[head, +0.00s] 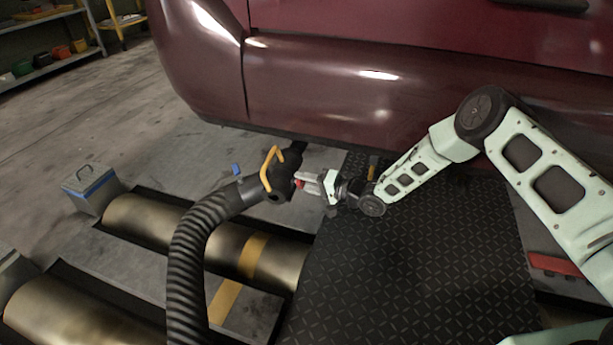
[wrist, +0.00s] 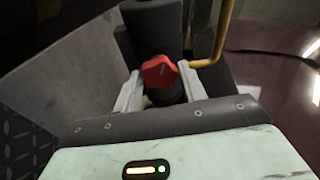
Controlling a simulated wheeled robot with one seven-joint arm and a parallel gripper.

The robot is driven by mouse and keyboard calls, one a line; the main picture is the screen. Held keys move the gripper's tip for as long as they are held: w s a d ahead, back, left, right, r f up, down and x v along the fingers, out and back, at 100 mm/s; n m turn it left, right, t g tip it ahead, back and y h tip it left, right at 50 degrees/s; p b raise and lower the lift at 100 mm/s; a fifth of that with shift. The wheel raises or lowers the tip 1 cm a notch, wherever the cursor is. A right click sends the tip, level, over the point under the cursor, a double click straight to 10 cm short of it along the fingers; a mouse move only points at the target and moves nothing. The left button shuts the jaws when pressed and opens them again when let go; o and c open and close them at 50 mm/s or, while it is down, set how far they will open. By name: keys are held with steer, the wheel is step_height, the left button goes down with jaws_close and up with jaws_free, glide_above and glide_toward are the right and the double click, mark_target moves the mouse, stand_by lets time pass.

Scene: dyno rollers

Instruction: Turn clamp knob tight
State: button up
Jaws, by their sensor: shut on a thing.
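The red clamp knob (wrist: 160,72) sits between the two fingers of my gripper (wrist: 160,90) in the wrist view. A pale line marks its face. In the head view the knob (head: 299,184) shows as a small red spot at the tips of my gripper (head: 304,183). My gripper is shut on the knob. The knob is on the black nozzle (head: 281,176) at the end of the ribbed hose, and the nozzle carries a yellow handle (head: 268,166). The nozzle meets a dark pipe under the car's edge; the joint is too small to make out.
The maroon car (head: 400,75) stands close above and behind the nozzle. The black ribbed hose (head: 187,265) curves to the floor at the left. Metal rollers (head: 150,218) lie left of a black tread plate (head: 400,270). A grey-blue box (head: 90,190) stands at the left.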

steer(key=m, duration=0.3)
steer(key=shift+s+m+h+p, duration=0.15)
steer(key=shift+m+h+p, duration=0.15)
steer(key=shift+p, duration=0.05)
steer(key=m+g, duration=0.1)
steer(key=m, duration=0.6)
steer(key=shift+r+g+h, duration=0.15)
steer(key=shift+g+h, duration=0.15)
steer(key=shift+g, duration=0.1)
steer(key=shift+w+r+m, duration=0.1)
steer(key=shift+w+m, duration=0.1)
steer(key=shift+m, duration=0.5)
steer(key=shift+w+r, duration=0.1)
steer(key=o, duration=1)
